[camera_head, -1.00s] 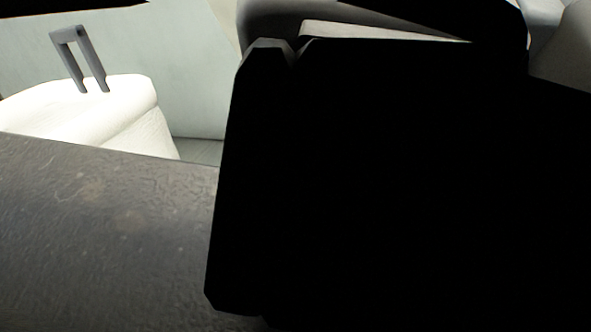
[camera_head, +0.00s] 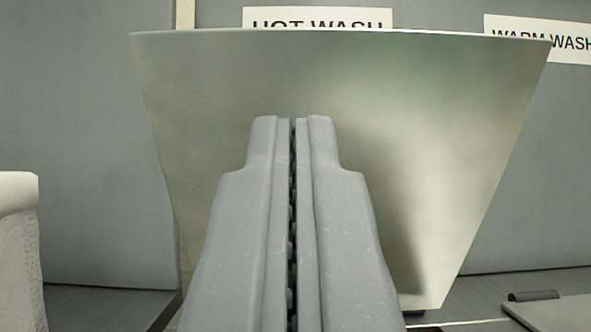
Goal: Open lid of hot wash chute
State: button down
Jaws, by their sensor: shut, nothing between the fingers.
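My gripper (camera_head: 292,122) is shut and empty, its two grey fingers pressed together in the middle of the view. The lid of the hot wash chute (camera_head: 440,130) is a shiny metal panel standing raised behind the fingers, wider at the top than at the bottom. It partly covers the "HOT WASH" sign (camera_head: 320,20) on the wall. The fingers overlap the panel in the picture; I cannot tell whether they touch it. The lid's lower middle and the chute opening are hidden behind the fingers.
A "WARM WASH" sign (camera_head: 540,38) is on the wall at the right. Below it, a flat metal lid (camera_head: 560,313) with a dark handle (camera_head: 533,295) lies on the counter. A white bag-like object (camera_head: 18,250) stands at the left edge. Grey wall panels (camera_head: 90,150) stand behind.

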jog(key=b+x, duration=0.1)
jog(key=x, duration=0.6)
jog(key=shift+w, duration=0.25)
jog(key=shift+r, duration=0.2)
